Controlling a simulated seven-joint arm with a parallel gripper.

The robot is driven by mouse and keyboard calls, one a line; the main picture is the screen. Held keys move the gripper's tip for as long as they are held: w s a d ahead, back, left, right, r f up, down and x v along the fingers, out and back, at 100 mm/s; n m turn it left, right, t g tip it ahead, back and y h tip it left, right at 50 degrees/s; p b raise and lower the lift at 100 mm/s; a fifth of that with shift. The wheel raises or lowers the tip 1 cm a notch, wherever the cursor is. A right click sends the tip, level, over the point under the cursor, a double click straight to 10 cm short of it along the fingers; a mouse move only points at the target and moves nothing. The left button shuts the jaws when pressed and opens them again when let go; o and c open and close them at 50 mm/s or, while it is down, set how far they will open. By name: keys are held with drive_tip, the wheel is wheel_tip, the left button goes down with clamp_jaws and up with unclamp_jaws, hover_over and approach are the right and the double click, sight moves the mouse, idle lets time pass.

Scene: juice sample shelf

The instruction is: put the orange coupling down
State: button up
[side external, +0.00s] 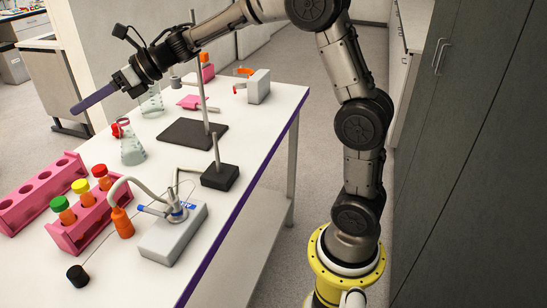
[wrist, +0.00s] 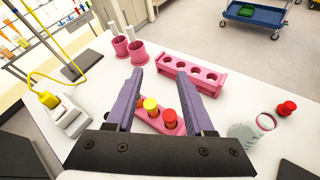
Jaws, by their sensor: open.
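The orange coupling (side external: 122,223) stands roughly upright on the white table in the side view, between the pink tube rack and the grey device. A grey hose (side external: 135,181) arcs from its top to the device. I cannot make out the coupling in the wrist view. My gripper (side external: 80,106) is well away from it, in the air over the far part of the table. In the wrist view its two purple fingers (wrist: 163,98) are apart, with nothing held between them. The tube rack shows beyond the fingers, and the gripper body hides the near table.
The grey device (side external: 173,233), a flask (side external: 131,152), a beaker (side external: 151,103) and dark stand bases (side external: 192,133) crowd the table. The wrist view also shows pink cups (wrist: 137,52).

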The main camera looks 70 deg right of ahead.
drive_tip(key=s+d+r+m+t+h, duration=0.4)
drive_tip(key=r+m, duration=0.3)
drive_tip(key=m, duration=0.4)
drive_tip(key=s+d+m+h, duration=0.6)
drive_tip(key=s+m, duration=0.1)
drive_tip(key=m, duration=0.4)
drive_tip(key=s+a+f+m+g, duration=0.1)
drive_tip(key=s+f+m+g, duration=0.2)
drive_tip(key=s, duration=0.6)
drive_tip(key=s+a+f+m+g+y, duration=0.1)
drive_tip(key=s+f+m+g, duration=0.2)
drive_tip(key=s+f+m, duration=0.5)
drive_tip(key=s+a+f+m+g, duration=0.1)
drive_tip(key=s+f+m+g, duration=0.1)
drive_tip(key=s+f+m, duration=0.3)
drive_tip(key=s+m, duration=0.3)
drive_tip(key=s, duration=0.2)
drive_tip(key=shift+a+f+g+y, duration=0.15)
drive_tip(key=shift+a+g+y, duration=0.15)
drive_tip(key=shift+a+g, duration=0.1)
